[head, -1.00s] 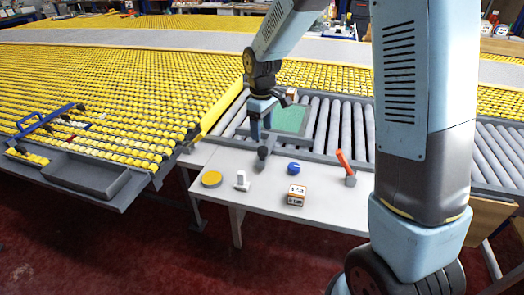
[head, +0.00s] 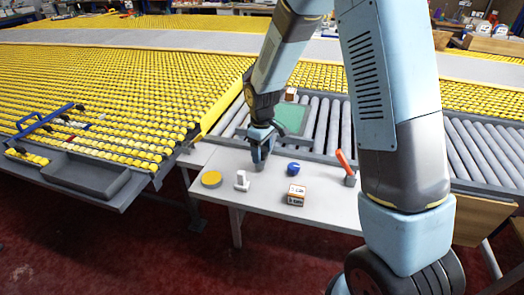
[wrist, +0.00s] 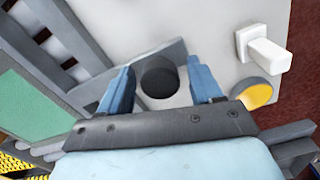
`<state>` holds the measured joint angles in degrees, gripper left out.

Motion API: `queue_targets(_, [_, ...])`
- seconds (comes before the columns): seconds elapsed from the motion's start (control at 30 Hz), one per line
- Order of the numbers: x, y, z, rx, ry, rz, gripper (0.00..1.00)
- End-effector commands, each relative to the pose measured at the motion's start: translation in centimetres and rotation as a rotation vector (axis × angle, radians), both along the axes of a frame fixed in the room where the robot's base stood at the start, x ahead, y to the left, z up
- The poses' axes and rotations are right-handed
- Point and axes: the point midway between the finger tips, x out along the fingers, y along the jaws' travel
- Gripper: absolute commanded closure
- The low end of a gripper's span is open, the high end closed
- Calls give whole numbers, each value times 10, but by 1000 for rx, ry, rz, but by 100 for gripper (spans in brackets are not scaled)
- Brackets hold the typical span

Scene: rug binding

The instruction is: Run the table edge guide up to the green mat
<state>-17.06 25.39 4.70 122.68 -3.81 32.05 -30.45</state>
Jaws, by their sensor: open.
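The table edge guide shows in the wrist view as a grey bar (wrist: 115,78) beside a dark round knob (wrist: 160,77); whether they join is hard to tell. In the head view the knob (head: 259,167) is mostly hidden behind my gripper. The green mat (head: 290,119) lies on the rollers behind my gripper, and shows at the left in the wrist view (wrist: 28,112). My gripper (wrist: 160,85) is open and points down, with one finger on each side of the knob in the wrist view. In the head view my gripper (head: 262,152) is over the white table's back edge.
On the white table (head: 325,210) stand a yellow disc (head: 211,179), a white block (head: 242,181), a blue round piece (head: 293,169), a small orange-and-white box (head: 296,195) and an orange-handled tool (head: 345,164). Grey rollers (head: 335,130) lie behind.

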Motion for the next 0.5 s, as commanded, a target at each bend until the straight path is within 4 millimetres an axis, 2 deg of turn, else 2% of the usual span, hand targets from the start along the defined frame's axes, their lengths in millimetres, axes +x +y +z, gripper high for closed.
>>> queue_targets(0.07, [0, 0, 0, 0, 0, 0, 41])
queue_targets(0.5, [0, 0, 0, 0, 0, 1, 83])
